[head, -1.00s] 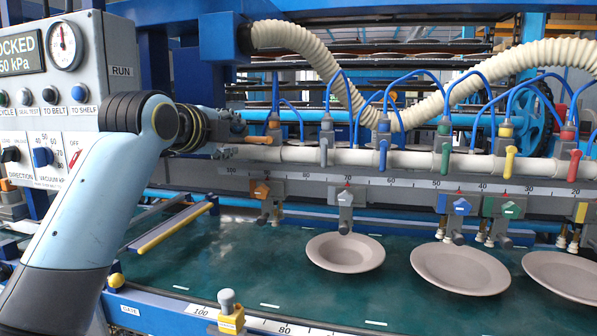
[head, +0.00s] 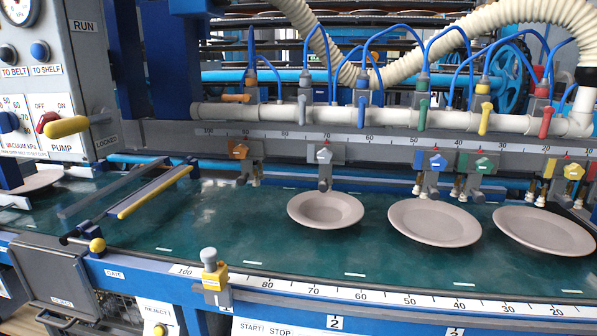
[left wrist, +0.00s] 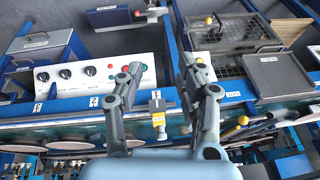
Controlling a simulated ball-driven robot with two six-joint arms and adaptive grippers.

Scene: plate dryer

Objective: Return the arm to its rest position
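My left gripper (left wrist: 163,72) shows in the left wrist view with its two grey fingers spread apart and nothing between them. It is above the front side of the machine, over a yellow-and-grey stop block (left wrist: 158,105) and a control panel (left wrist: 95,75). No arm shows in the head view now. My right gripper is in neither view. In the head view, three beige plates lie on the green belt (head: 230,240): a small plate (head: 325,209), a middle plate (head: 434,222) and a right plate (head: 545,231).
A pipe (head: 390,117) with coloured valves runs above the belt. The pump switch (head: 67,127) with its yellow lever sticks out from the grey panel at left. Another plate (head: 38,181) lies at far left. A gate bar (head: 155,192) crosses the belt.

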